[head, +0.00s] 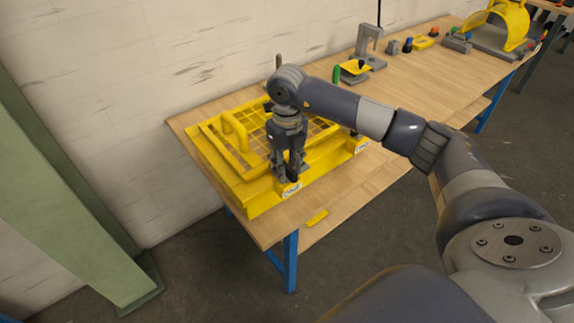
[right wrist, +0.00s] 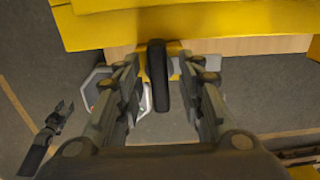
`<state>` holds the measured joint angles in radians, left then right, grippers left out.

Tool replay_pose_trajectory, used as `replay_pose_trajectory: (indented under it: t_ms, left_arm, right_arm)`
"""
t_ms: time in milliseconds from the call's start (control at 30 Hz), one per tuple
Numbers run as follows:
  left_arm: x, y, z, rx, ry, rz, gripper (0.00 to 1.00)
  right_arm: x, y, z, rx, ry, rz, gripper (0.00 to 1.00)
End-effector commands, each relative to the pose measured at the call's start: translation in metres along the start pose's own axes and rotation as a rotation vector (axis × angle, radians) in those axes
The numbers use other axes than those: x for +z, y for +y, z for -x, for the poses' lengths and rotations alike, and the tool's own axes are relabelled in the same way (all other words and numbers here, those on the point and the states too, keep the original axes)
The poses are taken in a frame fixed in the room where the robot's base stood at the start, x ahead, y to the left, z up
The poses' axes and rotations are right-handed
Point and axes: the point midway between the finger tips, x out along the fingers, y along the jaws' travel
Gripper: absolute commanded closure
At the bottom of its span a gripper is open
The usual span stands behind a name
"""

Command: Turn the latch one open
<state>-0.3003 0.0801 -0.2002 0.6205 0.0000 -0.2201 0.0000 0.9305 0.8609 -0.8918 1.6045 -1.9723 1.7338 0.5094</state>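The latch (right wrist: 158,75) is a dark upright bar on the front edge of the yellow guard (head: 262,197). In the right wrist view it stands between the two fingers of my right gripper (right wrist: 160,78), with a gap on each side. I cannot read the label. My left gripper is not in the head view.
The guard has a mesh lid with a yellow handle (head: 236,131) and lies on a wooden bench (head: 340,200). A grey fixture (head: 364,55) and small parts stand farther right.

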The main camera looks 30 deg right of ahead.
Motion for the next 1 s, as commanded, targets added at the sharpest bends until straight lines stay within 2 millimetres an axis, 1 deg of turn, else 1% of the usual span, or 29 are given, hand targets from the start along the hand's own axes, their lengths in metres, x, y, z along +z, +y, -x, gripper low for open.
replay_pose_trajectory:
  t_ms: [167,267,367,600,700,833,1000]
  left_arm:
    - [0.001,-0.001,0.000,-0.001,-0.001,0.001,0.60]
    - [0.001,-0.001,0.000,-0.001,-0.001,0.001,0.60]
    - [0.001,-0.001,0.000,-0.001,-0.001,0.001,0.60]
    - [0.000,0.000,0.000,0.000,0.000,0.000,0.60]
    - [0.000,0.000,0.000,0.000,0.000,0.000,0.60]
    - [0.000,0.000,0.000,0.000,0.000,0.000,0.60]
    - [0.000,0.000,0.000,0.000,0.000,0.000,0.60]
  right_arm:
    - [0.000,0.001,0.000,0.000,0.001,0.002,0.65]
    - [0.000,0.001,0.007,0.001,0.000,0.002,0.65]
    - [0.001,0.000,0.021,0.000,-0.003,0.003,0.65]
    - [0.001,0.000,0.073,0.000,-0.003,0.001,0.65]
    - [0.001,0.000,0.092,0.001,-0.003,0.001,0.65]
    - [0.001,0.000,0.110,0.001,-0.002,0.001,0.65]
    - [0.000,0.000,0.119,0.001,0.000,0.001,0.65]
